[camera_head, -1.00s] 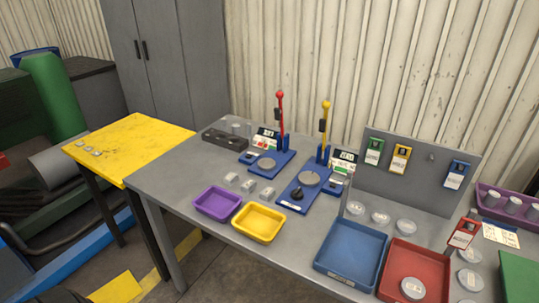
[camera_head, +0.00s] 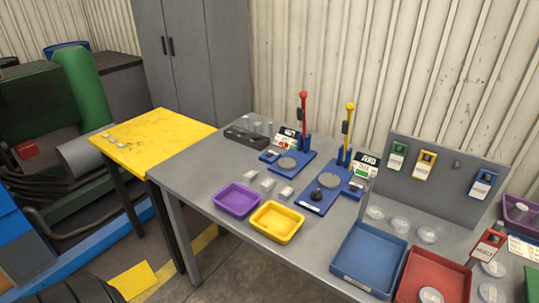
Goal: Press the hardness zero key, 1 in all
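Two hardness testers on blue bases stand at the back of the grey bench. The left tester (camera_head: 288,163) has a red-knobbed lever (camera_head: 304,97) and a small display box (camera_head: 287,138). The right tester (camera_head: 329,182) has a yellow-knobbed lever (camera_head: 350,108), a black knob (camera_head: 317,195) and a display box (camera_head: 365,165). Small keys by the displays are too small to read, so I cannot tell which is the zero key. Neither of my grippers is in view.
Purple (camera_head: 237,200) and yellow (camera_head: 277,222) trays lie at the bench's front, with blue (camera_head: 368,259) and red (camera_head: 434,276) trays to the right. A grey panel (camera_head: 440,185) with hanging tags stands behind. A yellow table (camera_head: 152,138) adjoins on the left.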

